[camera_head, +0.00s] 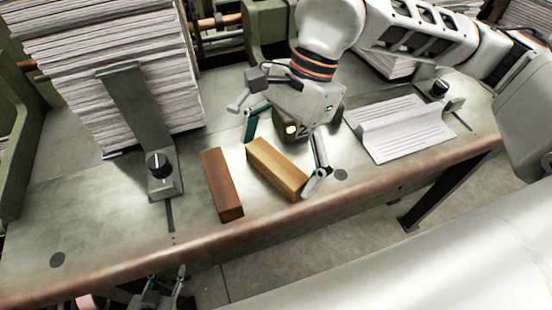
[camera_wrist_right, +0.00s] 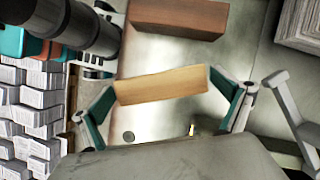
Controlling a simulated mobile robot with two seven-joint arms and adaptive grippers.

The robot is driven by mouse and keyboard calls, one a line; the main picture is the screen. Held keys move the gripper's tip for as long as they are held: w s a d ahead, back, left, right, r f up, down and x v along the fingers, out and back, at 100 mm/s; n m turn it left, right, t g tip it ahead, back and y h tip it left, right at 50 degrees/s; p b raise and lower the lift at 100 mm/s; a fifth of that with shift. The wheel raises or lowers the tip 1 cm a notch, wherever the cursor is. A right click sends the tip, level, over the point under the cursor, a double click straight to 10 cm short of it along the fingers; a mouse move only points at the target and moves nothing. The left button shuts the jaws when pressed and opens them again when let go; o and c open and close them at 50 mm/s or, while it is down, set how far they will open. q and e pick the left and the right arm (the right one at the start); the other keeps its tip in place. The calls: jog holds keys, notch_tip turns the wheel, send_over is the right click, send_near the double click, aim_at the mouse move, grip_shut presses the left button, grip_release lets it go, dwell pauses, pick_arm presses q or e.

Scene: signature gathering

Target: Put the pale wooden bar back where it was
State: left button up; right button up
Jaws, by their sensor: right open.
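The pale wooden bar (camera_head: 276,169) lies on the metal table near its front edge, slanting down to the right. In the right wrist view the pale bar (camera_wrist_right: 161,85) lies between my fingers. My right gripper (camera_head: 281,163) is open over the bar, with one finger near each end; I cannot tell whether the fingers touch it. The bar is not clamped. A dark reddish-brown bar (camera_head: 221,184) lies just left of the pale one, with a small gap. My left gripper (camera_head: 160,298) shows partly at the bottom edge, below the table front; its jaws are unclear.
A tall paper stack (camera_head: 105,65) stands at the back left behind a grey stop with a black knob (camera_head: 160,164). An open folded sheet (camera_head: 400,128) lies right of my right gripper. The table's front left surface (camera_head: 100,222) is clear.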

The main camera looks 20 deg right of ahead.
jog(key=v, duration=1.2)
jog(key=shift+b, duration=0.3)
